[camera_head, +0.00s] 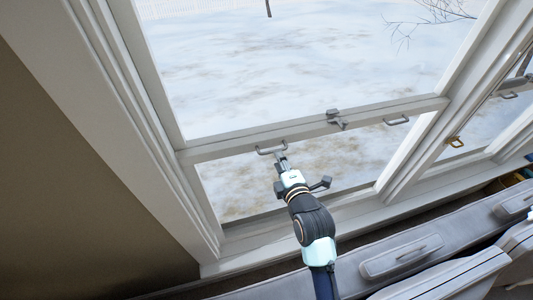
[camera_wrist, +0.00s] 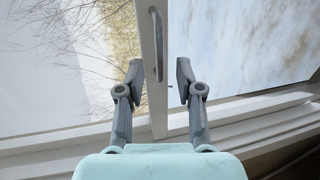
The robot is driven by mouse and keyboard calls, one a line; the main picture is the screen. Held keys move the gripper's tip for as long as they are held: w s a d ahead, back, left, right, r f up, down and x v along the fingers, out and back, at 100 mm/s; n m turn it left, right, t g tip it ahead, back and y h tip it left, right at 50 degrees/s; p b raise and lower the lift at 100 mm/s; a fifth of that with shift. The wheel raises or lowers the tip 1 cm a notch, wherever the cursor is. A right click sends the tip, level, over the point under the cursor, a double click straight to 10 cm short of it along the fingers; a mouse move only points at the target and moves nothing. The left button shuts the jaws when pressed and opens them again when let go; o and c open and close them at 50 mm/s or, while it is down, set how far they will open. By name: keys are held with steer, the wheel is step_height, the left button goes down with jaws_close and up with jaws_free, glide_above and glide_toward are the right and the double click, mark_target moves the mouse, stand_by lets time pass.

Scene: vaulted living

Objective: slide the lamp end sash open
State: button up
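The white-framed window sash at left in the head view has a pale bottom rail (camera_head: 240,140). The rail carries a grey latch (camera_head: 335,118) and two grey pull handles, a left one (camera_head: 271,148) and a right one (camera_head: 397,120). My gripper (camera_head: 281,159) is close to the left handle. In the wrist view my gripper (camera_wrist: 159,82) is open, one finger on each side of the pale rail. The handle (camera_wrist: 155,45) lies on that rail, between and beyond the fingertips. I cannot tell whether the fingers touch it. No lamp shows.
A second window with a brass-coloured catch (camera_head: 455,142) stands at right. A white sill (camera_head: 260,232) runs below the sash. A grey padded sofa back (camera_head: 400,255) lies in front of it. A plain brown wall (camera_head: 80,190) is at left.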

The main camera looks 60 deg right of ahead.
mark_target(273, 151)
steer(key=x, duration=0.6)
steer(key=shift+a+r, duration=0.1)
jaws_close()
